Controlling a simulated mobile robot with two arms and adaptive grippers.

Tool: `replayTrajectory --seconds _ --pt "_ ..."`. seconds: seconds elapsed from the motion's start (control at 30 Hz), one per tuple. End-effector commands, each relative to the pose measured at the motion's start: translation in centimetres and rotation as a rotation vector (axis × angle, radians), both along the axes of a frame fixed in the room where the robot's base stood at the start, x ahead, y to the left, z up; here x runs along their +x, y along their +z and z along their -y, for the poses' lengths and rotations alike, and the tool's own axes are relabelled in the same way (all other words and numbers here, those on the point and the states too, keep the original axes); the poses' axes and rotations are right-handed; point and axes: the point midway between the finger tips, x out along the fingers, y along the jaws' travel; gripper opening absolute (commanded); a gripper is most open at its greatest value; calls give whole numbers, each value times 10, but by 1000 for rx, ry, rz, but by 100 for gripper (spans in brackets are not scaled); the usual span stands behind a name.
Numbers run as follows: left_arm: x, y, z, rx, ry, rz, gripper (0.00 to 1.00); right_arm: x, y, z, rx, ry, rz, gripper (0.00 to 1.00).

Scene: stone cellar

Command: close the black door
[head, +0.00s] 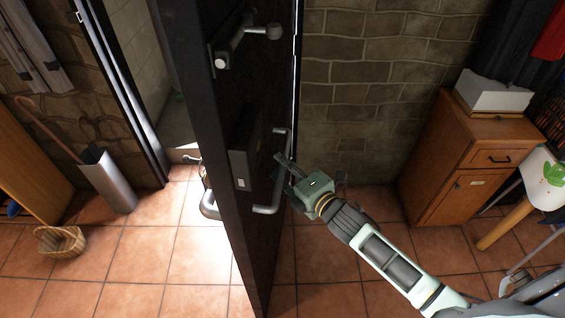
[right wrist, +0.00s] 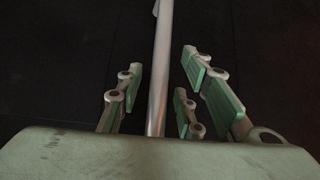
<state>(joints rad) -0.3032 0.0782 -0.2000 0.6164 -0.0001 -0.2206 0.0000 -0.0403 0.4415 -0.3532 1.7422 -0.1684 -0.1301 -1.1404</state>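The black door (head: 195,110) stands open, edge toward me, with the bright doorway to its left. It has a lock box (head: 243,155), a lever (head: 250,40) higher up, and a silver pull handle (head: 277,180) on its right face. My right gripper (head: 290,168) is at that handle. In the right wrist view the handle bar (right wrist: 161,70) runs between the open fingers (right wrist: 165,95), with gaps on both sides. The fingers do not appear to press on it. My left gripper is not in view.
A wooden cabinet (head: 455,160) with a white box (head: 492,93) stands against the brick wall at right, beside a small table (head: 540,180). An umbrella stand (head: 108,180) and wicker basket (head: 62,241) are left of the doorway. Tiled floor (head: 140,260) is clear around the door.

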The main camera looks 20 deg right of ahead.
Motion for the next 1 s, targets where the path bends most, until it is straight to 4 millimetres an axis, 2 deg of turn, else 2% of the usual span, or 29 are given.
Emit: replayTrajectory --seconds 0.1,0.37,0.77,1.0 --pt "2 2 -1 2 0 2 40 7 0 -3 1 1 0 34" --pt "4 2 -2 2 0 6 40 8 -2 -3 1 1 0 34" --pt "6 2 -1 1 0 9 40 7 -1 -3 1 1 0 0" --pt "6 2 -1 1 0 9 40 7 -2 -3 0 1 0 0"
